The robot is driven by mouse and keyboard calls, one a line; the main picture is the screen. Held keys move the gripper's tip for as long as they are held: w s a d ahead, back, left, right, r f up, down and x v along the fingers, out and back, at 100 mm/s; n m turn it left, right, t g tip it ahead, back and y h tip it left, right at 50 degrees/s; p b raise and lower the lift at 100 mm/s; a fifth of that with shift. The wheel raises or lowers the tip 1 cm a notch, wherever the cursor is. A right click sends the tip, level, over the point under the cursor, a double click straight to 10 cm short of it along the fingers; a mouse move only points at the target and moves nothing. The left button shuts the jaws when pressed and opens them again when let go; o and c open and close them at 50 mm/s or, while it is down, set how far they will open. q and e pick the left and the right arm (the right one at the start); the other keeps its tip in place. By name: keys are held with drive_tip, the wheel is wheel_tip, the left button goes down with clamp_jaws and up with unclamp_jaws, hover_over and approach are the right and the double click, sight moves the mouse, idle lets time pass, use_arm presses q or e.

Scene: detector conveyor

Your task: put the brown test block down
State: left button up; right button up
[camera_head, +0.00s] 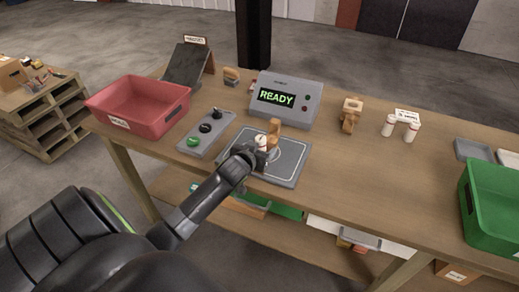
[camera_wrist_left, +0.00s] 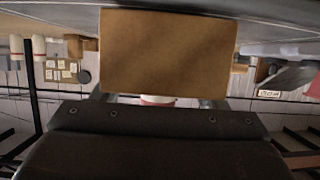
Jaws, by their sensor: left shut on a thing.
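The brown test block (camera_head: 274,128) is held upright by my left gripper (camera_head: 262,150) over the grey detector plate (camera_head: 285,172) on the workbench. The gripper is shut on the block. In the left wrist view the block (camera_wrist_left: 168,50) fills the upper middle, in front of the gripper (camera_wrist_left: 160,100). I cannot tell whether the block's lower end touches the plate, as the gripper hides it. My right gripper is not in view.
Behind the plate stands the grey detector box (camera_head: 290,98) showing READY. A control panel (camera_head: 206,131) and red bin (camera_head: 140,104) are at left.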

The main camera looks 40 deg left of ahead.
use_arm(q)
drive_tip(key=shift+f, duration=0.1)
drive_tip(key=shift+f, duration=0.2)
drive_tip(key=o, duration=1.2)
drive_tip(key=shift+r, duration=0.2)
drive_tip(key=v, duration=1.2)
drive_tip(key=shift+s+d+b, duration=0.1)
drive_tip(key=shift+b, duration=0.3)
drive_tip(key=shift+f, duration=0.1)
